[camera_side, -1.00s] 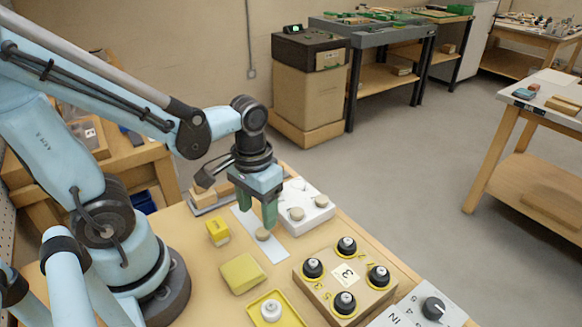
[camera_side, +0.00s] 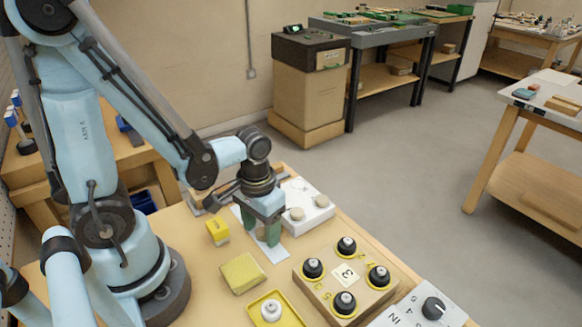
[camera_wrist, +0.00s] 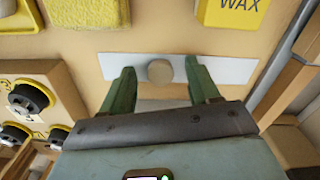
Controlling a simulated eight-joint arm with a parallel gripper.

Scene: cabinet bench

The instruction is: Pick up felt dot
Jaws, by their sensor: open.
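The felt dot (camera_wrist: 160,72) is a small round tan disc on a white strip (camera_wrist: 226,69), seen between my fingers in the wrist view. In the side view the dot (camera_side: 262,234) is partly hidden between the green fingers. My gripper (camera_side: 260,233) is low over the strip, open, with one finger on each side of the dot. In the wrist view my gripper (camera_wrist: 160,83) shows a gap between each finger and the dot. I cannot tell how far the fingertips are above the strip.
A white block (camera_side: 317,204) with tan discs stands just behind the strip. A yellow WAX block (camera_wrist: 232,12) and a yellow sponge-like block (camera_side: 243,273) are nearby. A wooden box with black knobs (camera_side: 340,292) and a yellow tray (camera_side: 290,318) stand in front.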

